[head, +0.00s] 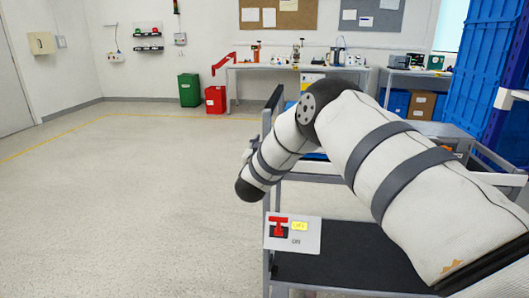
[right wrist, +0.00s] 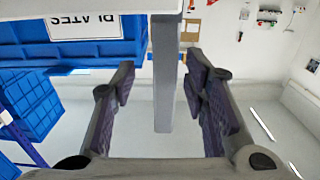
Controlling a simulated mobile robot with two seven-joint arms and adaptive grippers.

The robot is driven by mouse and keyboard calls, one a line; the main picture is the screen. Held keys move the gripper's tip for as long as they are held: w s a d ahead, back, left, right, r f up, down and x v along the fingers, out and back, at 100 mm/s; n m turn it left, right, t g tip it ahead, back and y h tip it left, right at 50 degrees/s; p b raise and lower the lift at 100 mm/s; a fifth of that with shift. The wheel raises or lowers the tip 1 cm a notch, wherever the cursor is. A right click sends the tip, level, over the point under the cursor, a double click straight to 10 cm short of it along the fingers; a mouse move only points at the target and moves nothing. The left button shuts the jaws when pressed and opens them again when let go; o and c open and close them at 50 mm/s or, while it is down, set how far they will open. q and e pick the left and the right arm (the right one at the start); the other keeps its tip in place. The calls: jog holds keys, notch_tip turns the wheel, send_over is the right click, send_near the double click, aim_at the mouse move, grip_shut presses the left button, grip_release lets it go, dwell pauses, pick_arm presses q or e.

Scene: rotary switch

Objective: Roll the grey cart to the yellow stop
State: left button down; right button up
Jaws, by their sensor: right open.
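The grey cart (head: 335,268) stands at the lower right in the head view, with a grey frame and dark shelves, partly hidden by my right arm. A white panel on its near left side carries a red switch handle (head: 279,227) and a yellow label. In the right wrist view my right gripper (right wrist: 160,88) is open, its fingers apart on both sides of a grey bar (right wrist: 165,85). I cannot tell whether the fingers touch the bar. The yellow stop is not clearly identifiable; a yellow floor line (head: 62,143) runs at the left. My left gripper is out of view.
Blue crates (head: 476,75) are stacked at the right. A green bin (head: 190,90) and a red bin (head: 215,99) stand by the back wall, beside a workbench (head: 290,67) with equipment. The floor left of the cart is clear.

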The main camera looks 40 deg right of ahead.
jog(key=v, duration=0.8)
jog(key=shift+s+a, duration=0.1)
